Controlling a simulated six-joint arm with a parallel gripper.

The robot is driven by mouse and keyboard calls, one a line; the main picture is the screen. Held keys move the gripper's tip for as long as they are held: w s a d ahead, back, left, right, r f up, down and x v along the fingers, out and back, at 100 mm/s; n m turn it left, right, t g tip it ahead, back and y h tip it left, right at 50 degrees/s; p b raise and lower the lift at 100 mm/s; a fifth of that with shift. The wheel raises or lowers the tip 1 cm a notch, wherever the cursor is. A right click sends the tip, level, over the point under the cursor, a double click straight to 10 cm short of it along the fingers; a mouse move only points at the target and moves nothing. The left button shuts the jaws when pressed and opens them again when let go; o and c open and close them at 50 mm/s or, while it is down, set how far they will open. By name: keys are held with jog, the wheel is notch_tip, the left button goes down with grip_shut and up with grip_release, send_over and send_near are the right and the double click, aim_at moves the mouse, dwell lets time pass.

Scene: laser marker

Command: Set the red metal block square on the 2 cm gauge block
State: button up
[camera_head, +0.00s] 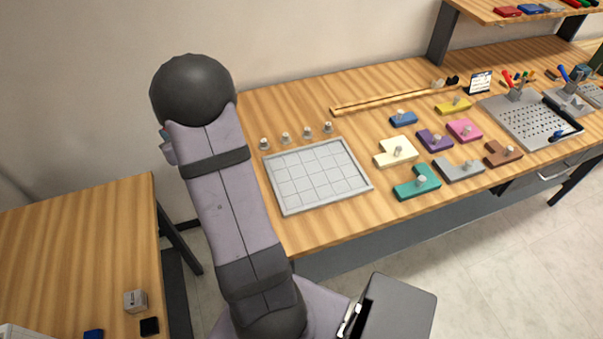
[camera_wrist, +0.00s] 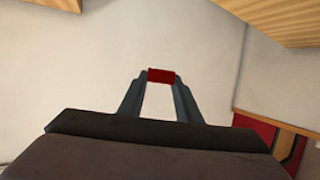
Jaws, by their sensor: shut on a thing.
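The red metal block (camera_wrist: 161,75) is in the wrist view, between the tips of my gripper's two fingers (camera_wrist: 160,80). My gripper is shut on it and holds it up in the air, with pale wall behind it. In the head view I cannot make out the gripper's fingers or this block. A small light grey-beige cube with a dark mark (camera_head: 135,300) stands on the left table in the head view. I cannot tell whether it is the 2 cm gauge block.
A small black block (camera_head: 149,326) and a blue block (camera_head: 93,335) sit near the cube on the left table (camera_head: 70,235). The long workbench (camera_head: 300,105) holds a grey grid tray (camera_head: 318,178), several knobbed coloured pieces and a perforated metal plate (camera_head: 530,120). A gap separates the tables.

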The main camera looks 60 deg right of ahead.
jog(key=s+d+m+g+h, duration=0.3)
jog(key=s+d+m+h, duration=0.25)
jog(key=d, duration=0.25)
jog(key=m+g+h, duration=0.2)
jog(key=m+g, duration=1.1)
jog(key=g, duration=0.2)
send_over(302, 179)
jog(key=shift+n, duration=0.25)
jog(key=shift+f+p, duration=0.35)
jog(key=shift+f, duration=4.8)
jog(key=shift+f, duration=0.1)
jog(key=shift+f+p, duration=0.35)
jog(key=shift+f, duration=1.65)
